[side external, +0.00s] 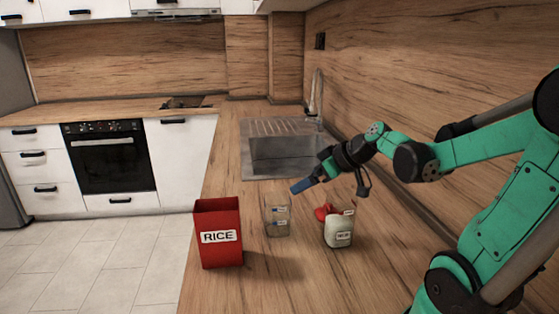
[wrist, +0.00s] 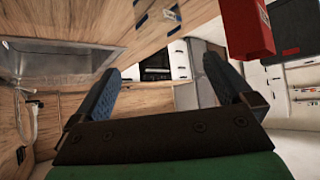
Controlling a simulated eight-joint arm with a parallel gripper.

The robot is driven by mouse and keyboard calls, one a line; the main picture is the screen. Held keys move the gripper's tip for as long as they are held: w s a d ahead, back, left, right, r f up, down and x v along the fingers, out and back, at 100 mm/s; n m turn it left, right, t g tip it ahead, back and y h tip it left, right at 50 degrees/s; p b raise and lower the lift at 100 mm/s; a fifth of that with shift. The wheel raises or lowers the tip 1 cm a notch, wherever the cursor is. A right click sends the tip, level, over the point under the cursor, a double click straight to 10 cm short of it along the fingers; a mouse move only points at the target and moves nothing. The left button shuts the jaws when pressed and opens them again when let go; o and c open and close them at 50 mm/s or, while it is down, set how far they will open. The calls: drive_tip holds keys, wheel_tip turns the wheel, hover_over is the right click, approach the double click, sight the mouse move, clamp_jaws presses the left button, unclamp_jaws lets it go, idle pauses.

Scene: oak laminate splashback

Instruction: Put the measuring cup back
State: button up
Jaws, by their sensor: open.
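A clear container (side external: 277,220) with small blue-and-white markings stands upright on the wooden counter; it looks like the measuring cup, but I cannot be certain. To its right stands a pale labelled jar (side external: 338,233), with a small red piece (side external: 324,212) at its upper left. I cannot tell whether the red piece is a lid or a separate cup. My gripper (side external: 297,187) is above and behind the clear container, apart from it. In the wrist view my gripper (wrist: 157,66) has its blue fingers wide apart with nothing between them.
A red RICE box (side external: 218,240) stands left of the clear container near the counter's left edge; it also shows in the wrist view (wrist: 247,32). A sink (side external: 280,152) with a tap lies behind. A wooden splashback (side external: 430,60) runs along the right.

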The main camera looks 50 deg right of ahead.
drive_tip(key=s+a+g, duration=0.2)
drive_tip(key=a, duration=1.3)
drive_tip(key=shift+s+a+f, duration=0.25)
drive_tip(key=shift+f, duration=0.2)
